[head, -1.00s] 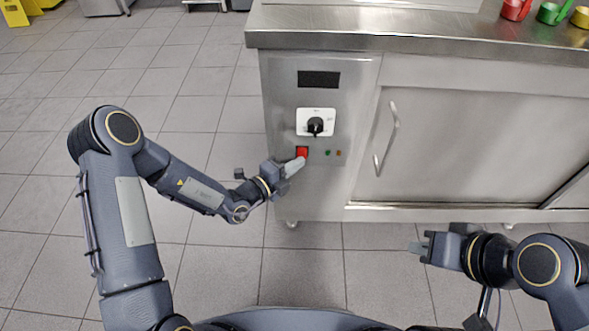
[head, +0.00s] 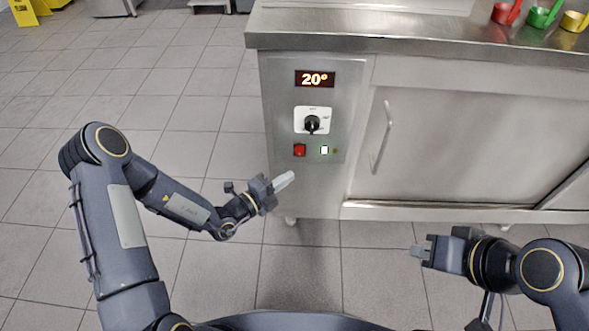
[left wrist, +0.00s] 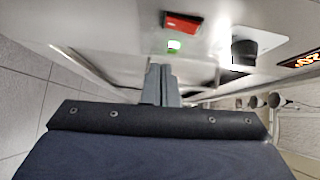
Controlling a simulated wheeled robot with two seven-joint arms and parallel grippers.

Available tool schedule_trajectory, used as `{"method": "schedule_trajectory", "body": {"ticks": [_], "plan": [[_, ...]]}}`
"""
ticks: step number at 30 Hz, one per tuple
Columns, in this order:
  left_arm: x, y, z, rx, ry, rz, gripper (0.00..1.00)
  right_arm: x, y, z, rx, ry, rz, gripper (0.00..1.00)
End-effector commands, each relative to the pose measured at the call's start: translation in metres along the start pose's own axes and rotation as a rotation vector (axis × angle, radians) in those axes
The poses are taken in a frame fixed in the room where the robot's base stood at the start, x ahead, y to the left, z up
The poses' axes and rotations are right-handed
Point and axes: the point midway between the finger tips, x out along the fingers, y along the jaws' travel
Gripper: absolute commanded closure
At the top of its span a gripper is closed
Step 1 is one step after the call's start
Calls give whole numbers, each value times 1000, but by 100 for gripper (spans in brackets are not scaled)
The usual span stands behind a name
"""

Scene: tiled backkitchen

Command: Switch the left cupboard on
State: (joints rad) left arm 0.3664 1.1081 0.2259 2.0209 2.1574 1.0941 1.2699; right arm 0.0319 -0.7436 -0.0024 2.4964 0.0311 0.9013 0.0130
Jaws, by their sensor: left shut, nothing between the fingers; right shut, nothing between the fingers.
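The left cupboard's control panel (head: 341,180) is at the left end of the steel counter. Its display (head: 315,79) is lit and reads 20°. Below it are a black rotary knob (head: 312,122) on a white plate, a red rocker switch (head: 299,150) and a brightly lit green lamp (head: 324,150). My left gripper (head: 285,181) is shut and empty, below the red switch and apart from it. In the left wrist view the shut fingers (left wrist: 161,82) lie below the lit lamp (left wrist: 174,45) and red switch (left wrist: 183,23). My right gripper (head: 420,251) is shut and empty at the lower right.
A sliding cupboard door (head: 450,150) with a bar handle (head: 382,140) is right of the panel. Red, green and yellow scoops (head: 541,16) lie on the worktop (head: 400,36).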

Motion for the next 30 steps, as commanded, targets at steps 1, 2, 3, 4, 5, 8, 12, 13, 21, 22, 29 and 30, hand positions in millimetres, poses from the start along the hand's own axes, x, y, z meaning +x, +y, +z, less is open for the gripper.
{"method": "schedule_trajectory", "body": {"ticks": [1, 2, 3, 4, 5, 8, 12, 13, 21, 22, 29, 30], "plan": [[-11, 1, 1, -4, -4, 4, 100, -4, -2, -2, 0, -1, 0, 100], [-17, 1, 1, -4, -4, 4, 100, -5, -2, -2, 0, -1, 0, 100], [-25, 2, 1, -4, -4, 3, 100, -6, -3, -3, 0, -1, 0, 100], [-31, 3, 1, -3, -4, 4, 100, -7, -3, -4, 0, -1, 0, 100], [-36, 4, 1, -3, -4, 4, 100, -8, -4, -4, 0, 0, 0, 100], [-52, 6, 1, -3, -3, 2, 100, -11, -5, -5, 0, -1, 0, 100], [-66, 9, 1, -1, -1, 2, 100, -12, -6, -6, 0, -1, 0, 100], [-67, 9, 0, -1, 0, 1, 100, -12, -6, -6, 0, -1, 0, 100], [-71, 10, 0, 0, 0, 0, 100, -12, -6, -6, 0, -1, 0, 100], [-71, 10, 0, 0, 0, 0, 100, -12, -6, -6, 0, -1, 0, 100], [-70, 10, 0, 0, 0, 1, 100, -12, -6, -6, 0, -1, 0, 100], [-70, 10, 0, 0, 0, 1, 100, -12, -6, -6, 0, -1, 0, 100]]}}
